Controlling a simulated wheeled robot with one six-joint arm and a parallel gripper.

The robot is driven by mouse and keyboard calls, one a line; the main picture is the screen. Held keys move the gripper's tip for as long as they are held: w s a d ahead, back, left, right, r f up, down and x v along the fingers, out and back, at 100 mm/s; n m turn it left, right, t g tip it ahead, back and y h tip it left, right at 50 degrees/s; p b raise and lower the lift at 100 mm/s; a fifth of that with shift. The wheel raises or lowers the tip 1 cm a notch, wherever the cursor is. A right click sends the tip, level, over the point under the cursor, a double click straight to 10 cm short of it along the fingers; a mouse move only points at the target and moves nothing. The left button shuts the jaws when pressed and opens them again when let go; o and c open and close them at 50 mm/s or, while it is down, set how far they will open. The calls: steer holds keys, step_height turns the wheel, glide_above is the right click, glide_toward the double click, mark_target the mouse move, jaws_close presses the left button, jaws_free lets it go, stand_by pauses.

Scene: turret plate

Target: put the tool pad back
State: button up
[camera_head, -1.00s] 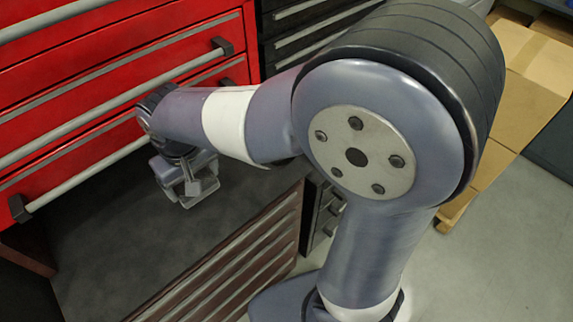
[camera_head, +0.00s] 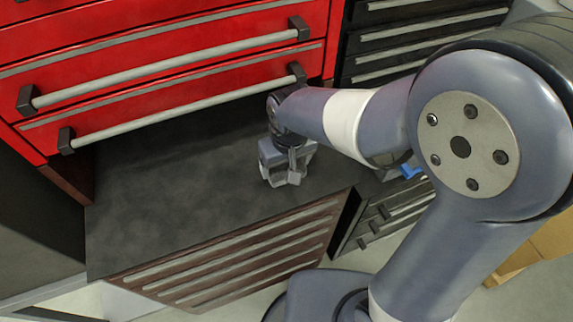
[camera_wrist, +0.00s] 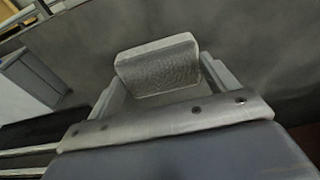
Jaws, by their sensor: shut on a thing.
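The tool pad (camera_wrist: 158,68) is a small grey block with a rough, textured face. In the wrist view it sits between the two fingers of my gripper (camera_wrist: 160,80), which is shut on it. The pad is slightly tilted in that view. In the head view my gripper (camera_head: 287,178) hangs over the dark worktop, below the red drawers, toward the right part of the top. The pad is too small there to tell apart clearly from the fingers. I cannot tell how high the gripper is above the surface.
Red drawers (camera_head: 200,52) with long bar handles stand behind the dark worktop (camera_head: 170,195). A slatted brown front (camera_head: 240,255) lies below its near edge. Black drawers (camera_head: 425,45) stand at the back right. A small blue thing (camera_head: 410,171) shows beside my arm. The worktop's left side is clear.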

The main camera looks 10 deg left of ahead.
steer(key=shift+f, duration=0.8)
steer(key=shift+f, duration=0.2)
steer(key=o, duration=0.9)
steer(key=shift+r, duration=0.1)
steer(key=shift+r, duration=0.45)
steer(key=r, duration=0.3)
steer(key=s+r, duration=0.1)
steer(key=r, duration=0.3)
steer(key=d+r, duration=0.1)
steer(key=r, duration=0.3)
steer(key=shift+s+r, duration=0.1)
steer(key=shift+s, duration=0.15)
